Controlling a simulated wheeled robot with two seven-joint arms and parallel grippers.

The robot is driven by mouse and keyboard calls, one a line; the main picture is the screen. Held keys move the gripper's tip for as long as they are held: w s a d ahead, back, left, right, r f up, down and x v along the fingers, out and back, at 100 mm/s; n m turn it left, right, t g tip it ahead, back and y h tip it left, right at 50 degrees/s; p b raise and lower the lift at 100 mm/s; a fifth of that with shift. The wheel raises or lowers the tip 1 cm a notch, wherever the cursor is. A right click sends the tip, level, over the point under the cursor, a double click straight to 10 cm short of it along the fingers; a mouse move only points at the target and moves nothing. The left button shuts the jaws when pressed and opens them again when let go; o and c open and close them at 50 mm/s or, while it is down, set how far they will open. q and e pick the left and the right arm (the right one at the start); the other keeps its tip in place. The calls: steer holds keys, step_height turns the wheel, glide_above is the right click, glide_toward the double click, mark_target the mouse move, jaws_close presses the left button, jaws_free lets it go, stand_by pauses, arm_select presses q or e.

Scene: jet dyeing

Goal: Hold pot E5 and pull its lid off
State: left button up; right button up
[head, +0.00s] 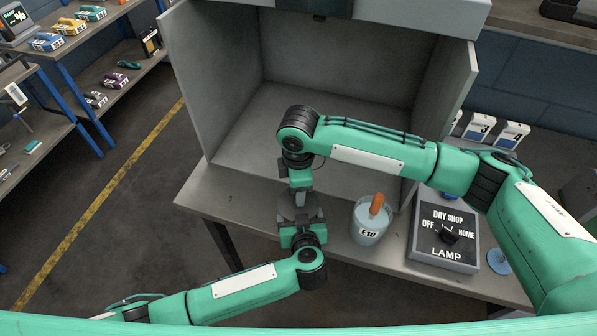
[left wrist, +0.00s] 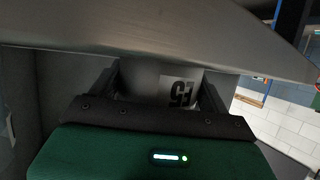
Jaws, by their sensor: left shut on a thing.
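Pot E5 is a grey pot whose label (left wrist: 180,92) shows upside down in the left wrist view. My left gripper (left wrist: 160,92) is shut on the pot, with one dark finger on each side. In the head view my left gripper (head: 301,228) comes in from the front at the bench edge. A dark grey round top (head: 287,209), apparently the pot's lid, shows between my two grippers. My right gripper (head: 301,190) points down right over it. Its fingertips are mostly hidden, so I cannot tell whether they are shut on the lid.
Beaker E10 (head: 370,222) with an orange-handled tool stands close on the right. The lamp switch box (head: 443,235) is further right, with a blue disc (head: 498,261) beside it. A grey open-fronted booth (head: 340,60) stands behind. Bare bench (head: 235,215) lies on the left.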

steer(key=shift+f, duration=1.85)
steer(key=c, duration=1.1)
jaws_close()
steer(key=shift+r, duration=0.2)
steer(key=shift+r, duration=0.95)
steer(key=shift+r, duration=2)
arm_select(q)
steer(key=o, duration=1.4)
steer(key=shift+c, duration=0.2)
